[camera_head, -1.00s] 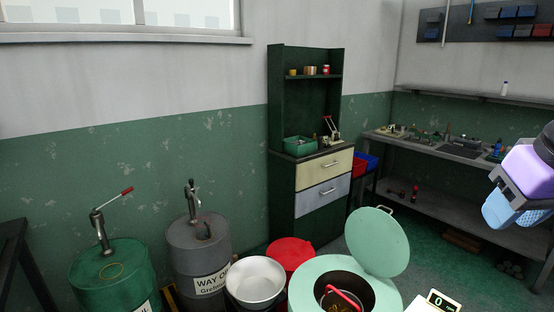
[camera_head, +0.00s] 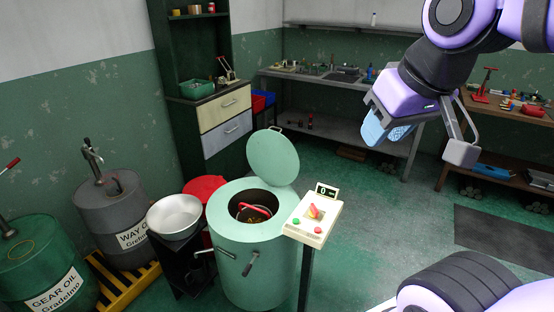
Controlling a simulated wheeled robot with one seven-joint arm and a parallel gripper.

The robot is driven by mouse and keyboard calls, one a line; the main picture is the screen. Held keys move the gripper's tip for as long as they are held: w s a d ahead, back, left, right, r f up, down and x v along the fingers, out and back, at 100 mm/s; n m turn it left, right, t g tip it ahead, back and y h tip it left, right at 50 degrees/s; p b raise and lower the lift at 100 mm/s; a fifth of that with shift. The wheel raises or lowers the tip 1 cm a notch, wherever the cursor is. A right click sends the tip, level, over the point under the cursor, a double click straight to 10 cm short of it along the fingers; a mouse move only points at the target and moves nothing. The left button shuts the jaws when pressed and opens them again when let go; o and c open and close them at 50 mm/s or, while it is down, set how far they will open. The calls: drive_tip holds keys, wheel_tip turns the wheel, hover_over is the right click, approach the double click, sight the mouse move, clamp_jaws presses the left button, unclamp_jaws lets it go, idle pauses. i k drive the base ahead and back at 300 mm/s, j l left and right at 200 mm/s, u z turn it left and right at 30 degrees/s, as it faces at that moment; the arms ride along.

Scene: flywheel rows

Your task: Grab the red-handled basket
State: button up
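The basket's red handle (camera_head: 257,209) shows inside the open mouth of a round mint-green machine (camera_head: 247,262). The basket's body is mostly hidden in the dark opening, with some brownish contents just visible below the handle. The machine's round lid (camera_head: 272,158) stands raised at the back of the opening. My gripper (camera_head: 418,146) is up at the right, well above and apart from the machine.
A control box (camera_head: 312,220) on a post stands close at the machine's right. A white basin (camera_head: 174,216) on a dark stand is at its left, with a red lid (camera_head: 204,188) behind. Oil drums (camera_head: 118,215) stand farther left. The floor right of the control post is open.

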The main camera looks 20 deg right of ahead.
sight(250, 214)
drive_tip(key=k+u, duration=0.1)
drive_tip(key=u, duration=0.65)
drive_tip(key=k+j+u, duration=0.1)
drive_tip(key=u, duration=0.25)
drive_tip(key=l+u, duration=0.4)
drive_tip(key=k+l+u, duration=0.1)
drive_tip(key=l+u, duration=0.3)
drive_tip(key=k+l+u, duration=0.1)
drive_tip(key=l+u, duration=0.25)
drive_tip(key=k+l, duration=0.25)
drive_tip(key=l, duration=0.35)
drive_tip(key=k+l, duration=0.2)
drive_tip(key=l, duration=0.4)
drive_tip(key=k+l, duration=0.25)
drive_tip(key=l, duration=0.35)
drive_tip(key=k+l, duration=0.25)
drive_tip(key=l, duration=0.3)
drive_tip(key=k+l, duration=0.25)
drive_tip(key=l, duration=0.35)
drive_tip(key=k+l, duration=0.2)
drive_tip(key=l, duration=0.4)
drive_tip(key=k+l, duration=0.25)
drive_tip(key=l, duration=0.35)
drive_tip(key=k+l, duration=0.25)
drive_tip(key=l, duration=0.35)
drive_tip(key=i+u, duration=0.35)
drive_tip(key=i, duration=0.25)
drive_tip(key=i+u, duration=0.4)
drive_tip(key=i, duration=0.25)
